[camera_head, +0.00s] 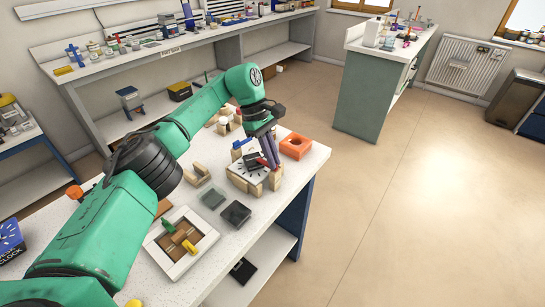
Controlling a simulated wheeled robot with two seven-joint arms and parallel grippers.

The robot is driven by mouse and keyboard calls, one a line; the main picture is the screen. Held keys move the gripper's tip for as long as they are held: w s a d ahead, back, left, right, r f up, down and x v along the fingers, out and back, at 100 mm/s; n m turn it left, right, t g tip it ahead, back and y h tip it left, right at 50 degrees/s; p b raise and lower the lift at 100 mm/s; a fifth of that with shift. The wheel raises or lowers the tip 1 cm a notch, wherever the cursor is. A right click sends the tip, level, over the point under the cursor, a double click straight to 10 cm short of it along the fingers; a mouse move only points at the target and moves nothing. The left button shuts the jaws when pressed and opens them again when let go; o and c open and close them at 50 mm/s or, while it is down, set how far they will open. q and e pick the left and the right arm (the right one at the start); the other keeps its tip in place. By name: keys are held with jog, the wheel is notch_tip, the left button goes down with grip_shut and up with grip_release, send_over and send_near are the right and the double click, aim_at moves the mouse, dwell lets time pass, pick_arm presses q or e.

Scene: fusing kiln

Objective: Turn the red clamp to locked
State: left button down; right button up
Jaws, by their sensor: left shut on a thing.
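The red clamp (261,161) shows as a small red piece at the fixture on the white worktable, right of centre. My left gripper (269,161) points down there with its jaws shut on the clamp. The fingers hide much of the clamp, so I cannot tell its exact angle. Under and around it is a pale plate (243,172) with dark markings, with wooden blocks (275,180) at its edges. My right gripper is not in view.
An orange block (295,146) with a hole stands close right of the gripper. A dark square (235,213), a glassy square (213,198) and a white tray (156,245) lie nearer. The table's right edge is close; open floor (400,210) lies beyond.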

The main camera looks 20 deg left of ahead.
pick_arm(q)
jog(key=shift+w+r, duration=0.1)
jog(key=shift+r, duration=0.1)
jog(key=c, duration=1)
grip_release()
jog(key=shift+f, duration=0.1)
jog(key=shift+a+r, duration=0.15)
jog(key=shift+r, duration=0.15)
jog(key=v, duration=0.8)
notch_tip(320, 180, up, 4)
jog(key=p, duration=0.6)
send_over(264, 161)
jog(key=a, duration=0.1)
jog(key=p, duration=0.4)
jog(key=a+r+p, duration=0.1)
jog(key=p, duration=0.3)
jog(key=shift+w+a+r, duration=0.2)
jog(key=shift+w+r, duration=0.05)
jog(key=shift+w, duration=0.15)
